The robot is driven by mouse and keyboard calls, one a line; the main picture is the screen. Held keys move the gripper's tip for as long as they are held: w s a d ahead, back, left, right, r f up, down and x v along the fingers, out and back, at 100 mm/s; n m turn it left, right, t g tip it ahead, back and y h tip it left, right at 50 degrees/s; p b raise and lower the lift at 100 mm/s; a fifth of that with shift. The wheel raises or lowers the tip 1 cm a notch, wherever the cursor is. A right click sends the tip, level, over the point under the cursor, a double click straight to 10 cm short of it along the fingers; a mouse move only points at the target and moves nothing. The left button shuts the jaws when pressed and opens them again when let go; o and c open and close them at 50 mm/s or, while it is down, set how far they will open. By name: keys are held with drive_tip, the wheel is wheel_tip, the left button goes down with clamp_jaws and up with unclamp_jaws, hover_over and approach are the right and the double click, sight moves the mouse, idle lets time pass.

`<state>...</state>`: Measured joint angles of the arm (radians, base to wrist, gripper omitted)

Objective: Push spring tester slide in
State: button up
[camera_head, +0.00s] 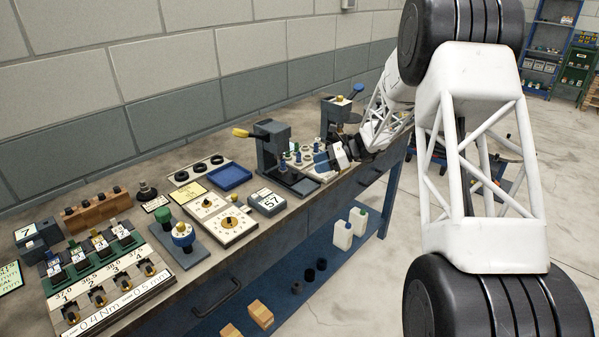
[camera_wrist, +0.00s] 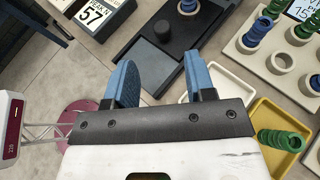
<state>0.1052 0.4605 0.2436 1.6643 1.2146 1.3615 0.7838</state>
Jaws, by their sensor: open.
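The spring tester (camera_head: 273,143) is a dark grey press with a yellow-ended lever, standing on the bench. Its dark slide (camera_head: 300,186) sticks out at the front towards the bench edge. In the wrist view the slide (camera_wrist: 142,58) lies beyond my fingers, with a short black knob (camera_wrist: 162,31) standing on it. My gripper (camera_head: 324,161) is over the bench's front edge, right of the slide. In the wrist view my gripper (camera_wrist: 160,78) has its two blue fingers apart with nothing between them. Whether a finger touches the slide cannot be told.
A display reading 57 (camera_wrist: 96,14) stands left of the slide. A second press with a blue lever (camera_head: 338,112) stands farther along.

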sight(297, 172)
drive_tip(key=shift+w+f, duration=0.15)
drive_tip(key=shift+a, duration=0.1)
drive_tip(key=shift+x, duration=3.8)
clamp_jaws()
